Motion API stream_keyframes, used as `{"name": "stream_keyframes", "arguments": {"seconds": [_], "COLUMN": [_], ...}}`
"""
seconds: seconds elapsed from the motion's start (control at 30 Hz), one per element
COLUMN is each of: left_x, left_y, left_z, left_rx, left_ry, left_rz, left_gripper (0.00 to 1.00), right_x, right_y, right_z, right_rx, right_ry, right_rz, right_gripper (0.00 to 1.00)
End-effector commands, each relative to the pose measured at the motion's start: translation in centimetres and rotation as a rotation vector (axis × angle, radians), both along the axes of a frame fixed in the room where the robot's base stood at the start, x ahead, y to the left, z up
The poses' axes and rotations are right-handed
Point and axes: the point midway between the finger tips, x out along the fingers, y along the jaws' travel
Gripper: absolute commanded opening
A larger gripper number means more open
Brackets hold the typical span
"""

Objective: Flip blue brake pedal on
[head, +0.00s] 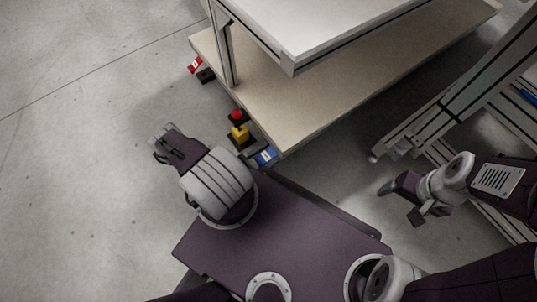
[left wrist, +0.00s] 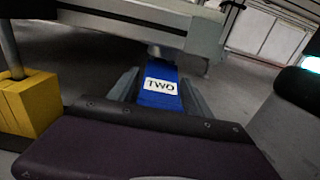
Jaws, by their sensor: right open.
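The blue brake pedal (head: 266,155) is at the near corner of the low table's base, close to the floor. In the left wrist view the pedal (left wrist: 161,92) carries a white label reading TWO and sits between two grey side walls. Its tilt is hard to judge. My left gripper (head: 160,146) is left of the pedal in the head view, apart from it; its jaw opening is unclear. My right gripper (head: 402,203) is open and empty, to the right of the pedal and well away.
A yellow block (head: 240,133) with a red top (head: 236,114) stands beside the pedal; the yellow block (left wrist: 28,103) is also in the left wrist view. A red labelled piece (head: 195,65) lies farther along the table (head: 330,97). Floor at left is clear.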

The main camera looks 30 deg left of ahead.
Motion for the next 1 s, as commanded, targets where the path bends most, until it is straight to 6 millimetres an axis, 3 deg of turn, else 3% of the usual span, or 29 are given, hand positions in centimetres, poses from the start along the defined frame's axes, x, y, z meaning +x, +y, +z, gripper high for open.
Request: {"name": "stream_keyframes", "arguments": {"seconds": [0.03, 0.17, 0.2, 0.87, 0.9, 0.97, 1.0], "left_x": [-0.01, -0.01, -0.01, 0.21, 0.21, 0.21, 0.21], "left_y": [0.00, 0.00, 0.00, -0.03, -0.03, -0.03, -0.04], "left_z": [-0.01, -0.01, -0.01, -0.47, -0.47, -0.47, -0.46], "left_rx": [0.000, 0.000, 0.000, -0.046, -0.046, -0.046, -0.046], "left_ry": [0.000, 0.000, 0.000, -0.115, -0.115, -0.115, -0.115], "left_rz": [0.000, 0.000, 0.000, 0.000, 0.000, 0.000, 0.000], "left_gripper": [0.41, 0.04, 0.00, 0.00, 0.63, 0.77, 0.77], "right_x": [0.00, 0.00, 0.00, 0.00, 0.00, 0.00, 0.00], "right_y": [0.00, 0.00, 0.00, 0.00, 0.00, 0.00, 0.00], "right_z": [0.00, 0.00, 0.00, -0.01, -0.01, -0.01, -0.01], "right_rx": [0.000, 0.000, 0.000, 0.000, 0.000, 0.000, 0.000], "right_ry": [0.000, 0.000, 0.000, 0.000, 0.000, 0.000, 0.000], "right_rz": [0.000, 0.000, 0.000, 0.000, 0.000, 0.000, 0.000], "right_gripper": [0.78, 0.78, 0.78, 0.78, 0.78, 0.78, 0.78]}}
